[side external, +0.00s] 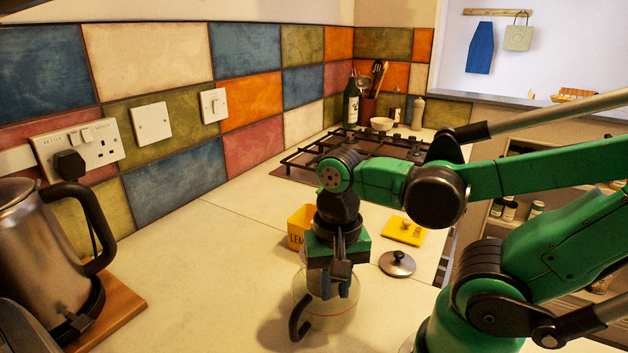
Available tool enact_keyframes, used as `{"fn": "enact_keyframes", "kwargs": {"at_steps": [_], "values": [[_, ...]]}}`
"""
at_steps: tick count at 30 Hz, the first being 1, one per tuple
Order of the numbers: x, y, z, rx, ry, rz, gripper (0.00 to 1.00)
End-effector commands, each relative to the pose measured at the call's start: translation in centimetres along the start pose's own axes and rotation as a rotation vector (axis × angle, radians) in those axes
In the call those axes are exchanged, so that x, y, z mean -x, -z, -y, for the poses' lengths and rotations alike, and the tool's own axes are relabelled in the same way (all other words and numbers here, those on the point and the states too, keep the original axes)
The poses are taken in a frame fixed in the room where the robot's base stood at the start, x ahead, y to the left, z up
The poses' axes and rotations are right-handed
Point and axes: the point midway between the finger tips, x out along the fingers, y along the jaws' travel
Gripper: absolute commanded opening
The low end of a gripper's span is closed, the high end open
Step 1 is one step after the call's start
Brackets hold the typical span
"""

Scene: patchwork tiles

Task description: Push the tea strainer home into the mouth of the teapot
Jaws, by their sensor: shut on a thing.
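The teapot (343,325) is a clear glass pot with a black curved handle (297,320) on its left side. It stands on the pale worktop near the bottom middle of the side external view. My gripper (340,292) points straight down over the teapot, its fingers at the mouth. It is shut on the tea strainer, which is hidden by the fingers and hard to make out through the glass. How deep the strainer sits in the mouth cannot be told.
A round metal lid (397,264) with a dark knob lies right of the teapot. A yellow box (296,228) stands behind, its yellow lid (404,231) to the right. A kettle (35,265) stands far left, a hob (350,155) at the back. The worktop between kettle and teapot is clear.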

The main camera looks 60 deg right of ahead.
Motion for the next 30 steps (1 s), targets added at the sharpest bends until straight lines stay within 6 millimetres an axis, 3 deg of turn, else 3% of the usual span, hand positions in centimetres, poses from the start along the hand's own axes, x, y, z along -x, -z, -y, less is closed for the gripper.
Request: {"fn": "enact_keyframes", "kwargs": {"at_steps": [30], "values": [[-2.5, 0.0, 0.0, 0.0, 0.0, 0.0, 0.0]]}}
